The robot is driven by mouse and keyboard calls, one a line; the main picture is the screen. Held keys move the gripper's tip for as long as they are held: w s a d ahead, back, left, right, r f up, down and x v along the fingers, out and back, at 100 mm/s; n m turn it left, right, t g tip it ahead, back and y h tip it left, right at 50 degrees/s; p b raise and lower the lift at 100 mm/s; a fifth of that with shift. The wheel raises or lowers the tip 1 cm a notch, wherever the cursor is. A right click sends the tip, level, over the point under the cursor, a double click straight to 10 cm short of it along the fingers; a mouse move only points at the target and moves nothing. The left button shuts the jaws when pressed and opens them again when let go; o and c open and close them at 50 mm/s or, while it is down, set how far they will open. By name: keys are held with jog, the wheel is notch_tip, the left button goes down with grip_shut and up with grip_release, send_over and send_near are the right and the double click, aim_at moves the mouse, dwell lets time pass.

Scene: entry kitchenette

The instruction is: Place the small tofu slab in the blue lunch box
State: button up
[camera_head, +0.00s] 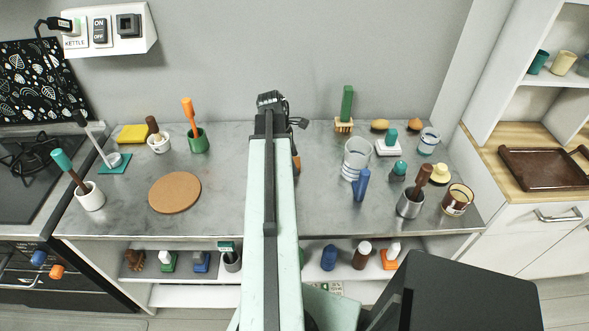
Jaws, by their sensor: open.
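My gripper (270,99) is at the far end of my raised arm, in front of the grey wall at the back of the counter. It is open, and I see nothing held in it. I cannot pick out a small tofu slab or a blue lunch box with certainty. A blue upright object (361,185) stands on the counter right of my arm. A small blue item (201,262) sits on the shelf below, left of my arm. My arm hides a strip of the counter's middle.
Several cups with handled tools crowd both sides. A stove (30,170) is at far left, a brown tray (545,168) at far right.

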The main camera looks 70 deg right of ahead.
jog(key=shift+r, duration=0.1)
jog(key=c, duration=1.6)
notch_tip(320, 180, up, 10)
jog(key=p, duration=1)
